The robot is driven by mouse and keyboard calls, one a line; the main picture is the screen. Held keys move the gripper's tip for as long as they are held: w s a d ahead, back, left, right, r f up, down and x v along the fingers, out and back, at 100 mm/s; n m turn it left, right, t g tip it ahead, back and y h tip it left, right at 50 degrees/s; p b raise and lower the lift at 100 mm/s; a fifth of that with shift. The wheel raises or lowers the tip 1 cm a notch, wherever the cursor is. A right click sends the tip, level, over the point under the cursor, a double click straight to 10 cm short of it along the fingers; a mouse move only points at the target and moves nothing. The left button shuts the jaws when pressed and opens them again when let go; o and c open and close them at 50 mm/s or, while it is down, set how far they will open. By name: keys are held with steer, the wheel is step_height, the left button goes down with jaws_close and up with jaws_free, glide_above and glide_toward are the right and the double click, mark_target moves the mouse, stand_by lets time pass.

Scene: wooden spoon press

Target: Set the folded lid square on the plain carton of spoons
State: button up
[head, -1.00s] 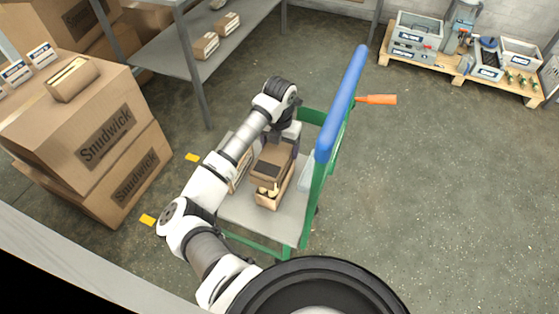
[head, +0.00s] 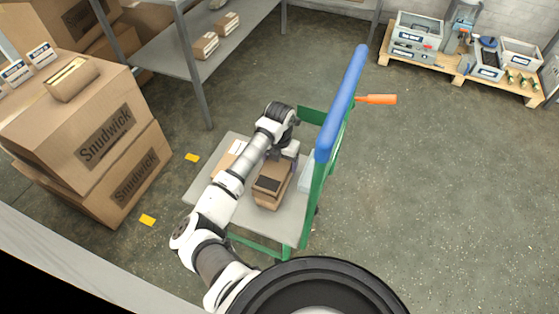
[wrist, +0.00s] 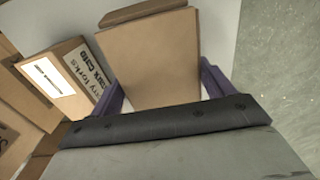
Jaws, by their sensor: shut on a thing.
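My gripper (head: 291,160) is at the far right end of the lid. In the wrist view the purple fingers stand on both sides of the brown lid (wrist: 153,62), shut on it. The spoons are hidden under the lid.
A labelled carton (head: 229,158) lies left of the plain carton on the trolley deck (head: 205,187); its label also shows in the wrist view (wrist: 50,78). The blue trolley handle (head: 341,105) rises close on the right.

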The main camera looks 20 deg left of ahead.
steer(key=shift+f, duration=0.45)
steer(key=o, duration=0.9)
steer(key=shift+r, duration=0.1)
step_height(320, 180, up, 13)
